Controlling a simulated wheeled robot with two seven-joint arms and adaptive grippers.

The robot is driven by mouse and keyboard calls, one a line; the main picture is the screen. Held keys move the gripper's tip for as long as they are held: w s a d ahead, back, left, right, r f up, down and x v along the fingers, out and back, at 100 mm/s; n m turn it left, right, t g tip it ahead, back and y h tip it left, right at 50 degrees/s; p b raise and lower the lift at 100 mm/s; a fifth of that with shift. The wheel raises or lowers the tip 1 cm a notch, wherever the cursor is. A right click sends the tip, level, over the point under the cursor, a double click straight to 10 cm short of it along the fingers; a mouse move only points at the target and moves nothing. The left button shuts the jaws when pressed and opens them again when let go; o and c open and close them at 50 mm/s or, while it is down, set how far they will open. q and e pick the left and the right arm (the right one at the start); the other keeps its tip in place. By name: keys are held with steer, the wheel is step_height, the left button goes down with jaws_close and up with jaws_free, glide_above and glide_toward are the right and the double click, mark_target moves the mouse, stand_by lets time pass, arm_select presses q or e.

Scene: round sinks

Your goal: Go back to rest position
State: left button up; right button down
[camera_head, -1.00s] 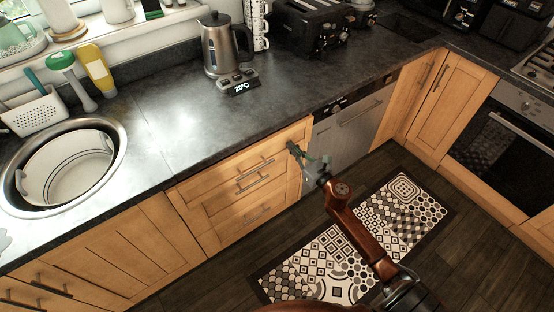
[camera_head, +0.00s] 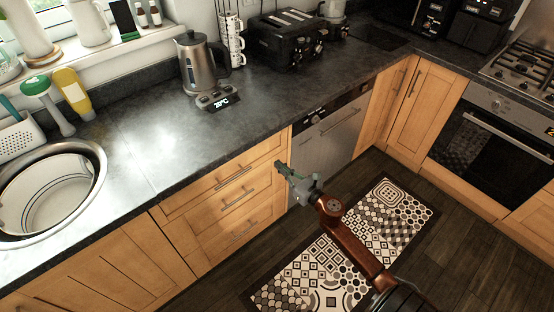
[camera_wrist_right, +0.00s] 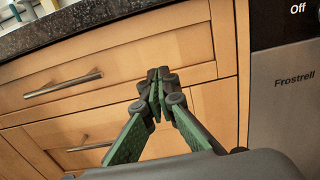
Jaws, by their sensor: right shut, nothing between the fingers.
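My right gripper (camera_head: 281,167) is shut and empty in front of the wooden drawer unit, below the worktop edge. In the right wrist view its green-padded fingers (camera_wrist_right: 160,85) meet at the tips, with the wooden drawer fronts behind them. I cannot tell from the frames how far the tips are from the drawers. My right arm comes up from the bottom right in the head view. My left gripper is not in view.
A dark worktop (camera_head: 150,135) holds a kettle (camera_head: 199,70), a black toaster (camera_head: 285,38) and a round sink (camera_head: 98,165). Below are drawers (camera_head: 235,205) and a dishwasher (camera_head: 330,135). An oven (camera_head: 490,135) stands right. A patterned mat (camera_head: 400,205) lies on open floor.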

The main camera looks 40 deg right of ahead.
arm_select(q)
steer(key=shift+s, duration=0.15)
arm_select(e)
steer(key=s, duration=0.7)
steer(key=shift+d, duration=0.45)
